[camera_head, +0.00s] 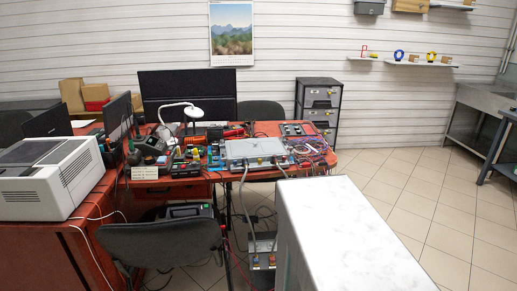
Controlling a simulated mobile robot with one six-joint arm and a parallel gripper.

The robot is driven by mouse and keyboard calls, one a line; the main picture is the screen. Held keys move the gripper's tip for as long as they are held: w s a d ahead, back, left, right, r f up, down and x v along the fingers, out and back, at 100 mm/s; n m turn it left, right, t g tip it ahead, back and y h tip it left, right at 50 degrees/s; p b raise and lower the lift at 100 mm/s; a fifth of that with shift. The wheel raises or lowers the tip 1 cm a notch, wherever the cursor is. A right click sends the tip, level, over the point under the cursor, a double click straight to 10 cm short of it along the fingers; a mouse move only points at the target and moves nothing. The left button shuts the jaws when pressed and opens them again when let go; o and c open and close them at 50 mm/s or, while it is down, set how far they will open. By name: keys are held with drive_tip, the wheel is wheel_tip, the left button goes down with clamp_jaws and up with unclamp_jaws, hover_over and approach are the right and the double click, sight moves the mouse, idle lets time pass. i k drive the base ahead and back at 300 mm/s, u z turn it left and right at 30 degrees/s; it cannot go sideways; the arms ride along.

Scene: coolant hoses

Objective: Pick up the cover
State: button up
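A flat light-grey metal piece (255,150), like a cover or plate, lies on the red desk (310,128) near its right front part. It may be the cover; I cannot tell for sure at this size. Grey hoses (242,190) hang from its front edge down below the desk. My gripper is not in view.
A white marble-topped block (350,230) stands in the right foreground. A chair (160,242) stands in front of the desk. Tools, a lamp (182,108) and coloured wires (312,145) crowd the desk. A printer (45,175) sits at left. Tiled floor (430,210) is open at right.

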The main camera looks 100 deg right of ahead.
sight(263, 147)
drive_tip(key=z, duration=0.05)
drive_tip(key=k, duration=2.8)
drive_tip(key=z, duration=1)
drive_tip(key=i, duration=0.5)
drive_tip(key=u, duration=0.25)
